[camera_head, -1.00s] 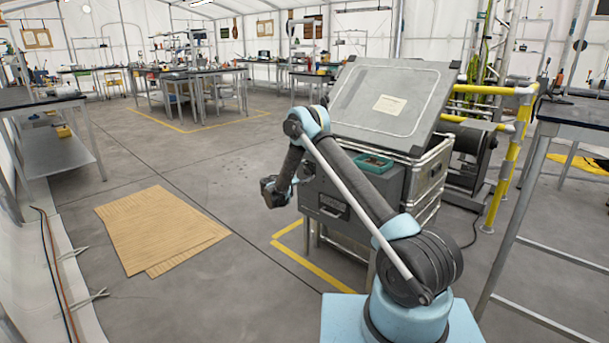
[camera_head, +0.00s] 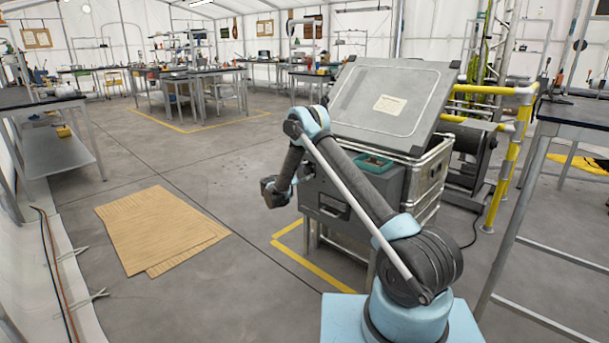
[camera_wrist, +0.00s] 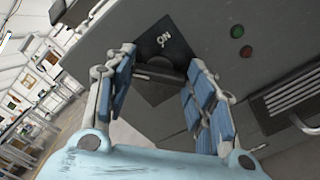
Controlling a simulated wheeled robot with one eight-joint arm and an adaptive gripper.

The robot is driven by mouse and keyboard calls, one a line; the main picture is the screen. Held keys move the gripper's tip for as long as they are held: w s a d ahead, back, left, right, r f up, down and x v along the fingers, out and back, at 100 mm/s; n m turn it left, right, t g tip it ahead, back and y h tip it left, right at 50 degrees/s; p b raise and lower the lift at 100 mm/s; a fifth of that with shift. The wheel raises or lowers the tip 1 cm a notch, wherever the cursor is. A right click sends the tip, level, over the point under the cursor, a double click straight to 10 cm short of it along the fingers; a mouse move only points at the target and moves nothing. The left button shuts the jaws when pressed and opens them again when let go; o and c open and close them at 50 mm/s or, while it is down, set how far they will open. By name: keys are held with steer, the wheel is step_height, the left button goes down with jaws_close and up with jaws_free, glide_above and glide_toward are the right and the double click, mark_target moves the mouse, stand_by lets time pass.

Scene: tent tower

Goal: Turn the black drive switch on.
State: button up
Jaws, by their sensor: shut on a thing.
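The black drive switch (camera_wrist: 166,68) is in the wrist view, on a dark square plate (camera_wrist: 152,38) marked "ON" on the grey cabinet front. In the head view my gripper (camera_head: 275,190) is at the left side of the grey cabinet (camera_head: 330,208), and the switch is hidden there.
A green light (camera_wrist: 237,31) and a red light (camera_wrist: 246,51) sit beside the switch plate. A slotted grille (camera_wrist: 292,100) is further right. The cabinet's tilted panel (camera_head: 390,100) rises above it. Yellow railing (camera_head: 500,170) stands right. Floor around the cardboard (camera_head: 160,230) is open.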

steer(key=m, duration=0.4)
steer(key=shift+d+f, duration=0.1)
steer(key=shift+d, duration=0.05)
steer(key=m, duration=0.4)
steer(key=shift+s+f+m, duration=0.1)
steer(key=shift+f+m, duration=0.05)
steer(key=shift+m, duration=0.25)
steer(key=m, duration=0.4)
steer(key=shift+f+m, duration=0.1)
steer(key=shift+m, duration=2)
steer(key=o, duration=1.1)
steer(key=shift+f, duration=0.1)
steer(key=shift+c, duration=0.2)
